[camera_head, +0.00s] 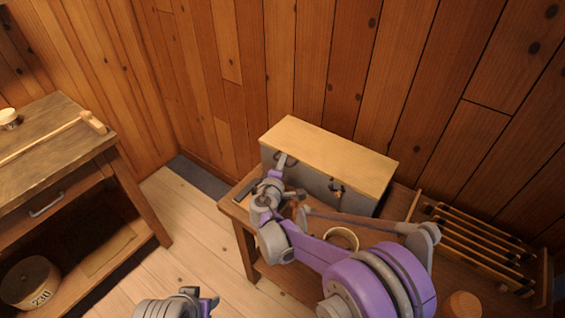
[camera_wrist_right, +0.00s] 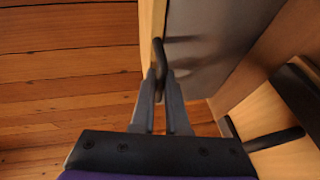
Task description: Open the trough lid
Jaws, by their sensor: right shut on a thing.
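The trough appears to be the box with a pale wooden top (camera_head: 330,153) and a grey front face (camera_head: 318,184), standing at the back of the low bench against the wall. I see no gap under the wooden top. My right gripper (camera_head: 281,162) is at the left part of the grey face, close under the top's front edge. In the right wrist view, its fingers (camera_wrist_right: 161,88) are shut on a dark handle (camera_wrist_right: 158,55) beside the grey panel (camera_wrist_right: 210,45). The arm hides part of the box front.
A dark knob or bracket (camera_head: 337,188) sits on the box front. A slatted rack (camera_head: 480,240) stands right of the box, and a round bowl (camera_head: 341,238) is in front. A workbench (camera_head: 50,150) with a mallet (camera_head: 93,122) is at left. Floor between is clear.

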